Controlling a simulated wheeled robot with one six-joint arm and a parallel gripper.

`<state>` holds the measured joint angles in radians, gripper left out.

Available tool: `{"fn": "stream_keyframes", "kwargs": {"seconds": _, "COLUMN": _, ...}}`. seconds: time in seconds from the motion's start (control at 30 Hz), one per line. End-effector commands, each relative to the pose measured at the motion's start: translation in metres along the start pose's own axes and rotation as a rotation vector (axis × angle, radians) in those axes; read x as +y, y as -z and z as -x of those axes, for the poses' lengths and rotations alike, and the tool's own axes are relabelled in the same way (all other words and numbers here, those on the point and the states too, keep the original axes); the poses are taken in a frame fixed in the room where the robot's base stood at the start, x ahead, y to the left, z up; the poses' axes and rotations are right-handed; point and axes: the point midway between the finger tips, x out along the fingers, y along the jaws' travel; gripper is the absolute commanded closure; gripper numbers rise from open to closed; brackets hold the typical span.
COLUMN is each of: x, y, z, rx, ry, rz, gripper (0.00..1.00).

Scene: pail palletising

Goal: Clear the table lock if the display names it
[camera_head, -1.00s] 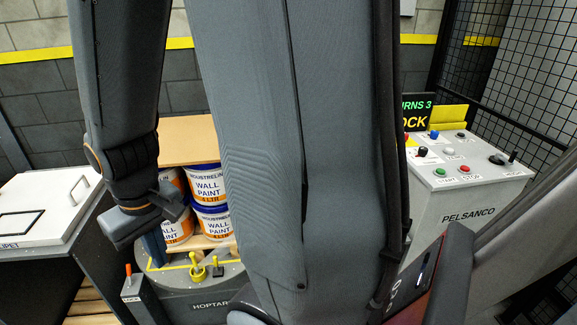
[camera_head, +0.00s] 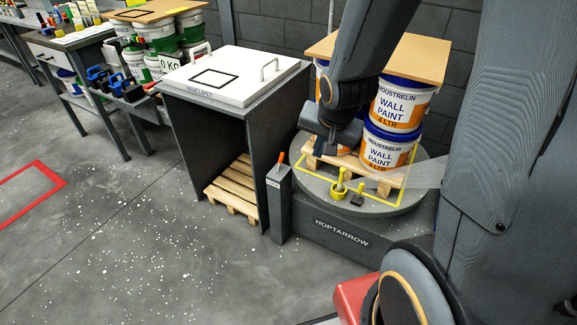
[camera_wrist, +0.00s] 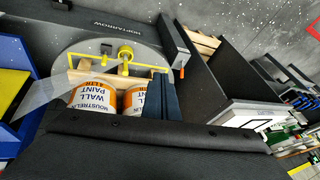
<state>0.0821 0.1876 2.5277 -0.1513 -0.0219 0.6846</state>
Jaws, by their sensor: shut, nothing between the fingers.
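The round turntable (camera_head: 310,180) marked HOPTARROW carries a wooden pallet (camera_head: 385,172) with stacked wall paint pails (camera_head: 385,150) under a brown board (camera_head: 425,57). A yellow knobbed pin (camera_head: 340,186) stands upright at its front rim; it also shows in the wrist view (camera_wrist: 125,55). Whether it is the table lock, I cannot tell. A grey post (camera_head: 279,205) with an orange-tipped lever (camera_head: 280,160) stands at the turntable's left. My gripper (camera_head: 338,145) is shut and empty, in front of the pails; its fingers show in the wrist view (camera_wrist: 163,82). The display is out of view now.
A dark cabinet with a white lid (camera_head: 235,75) stands left of the turntable, a pallet (camera_head: 235,185) inside its lower opening. A bench with green-labelled pails (camera_head: 160,35) is further left. White specks dot the open floor (camera_head: 150,240). My arm covers the right side.

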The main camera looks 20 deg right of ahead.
Motion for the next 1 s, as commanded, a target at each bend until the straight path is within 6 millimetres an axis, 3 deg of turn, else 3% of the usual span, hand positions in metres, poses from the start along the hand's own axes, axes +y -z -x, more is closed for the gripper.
{"fn": "stream_keyframes", "kwargs": {"seconds": 0.03, "x": 0.001, "y": 0.003, "z": -0.021, "rx": 0.017, "ry": 0.009, "rz": -0.042, "gripper": 1.00}}
{"fn": "stream_keyframes", "kwargs": {"seconds": 0.3, "x": -0.002, "y": 0.023, "z": -0.087, "rx": 0.105, "ry": 0.098, "rz": -0.281, "gripper": 1.00}}
{"fn": "stream_keyframes", "kwargs": {"seconds": 1.0, "x": -0.012, "y": 0.062, "z": -0.242, "rx": 0.193, "ry": 0.443, "rz": -0.889, "gripper": 1.00}}
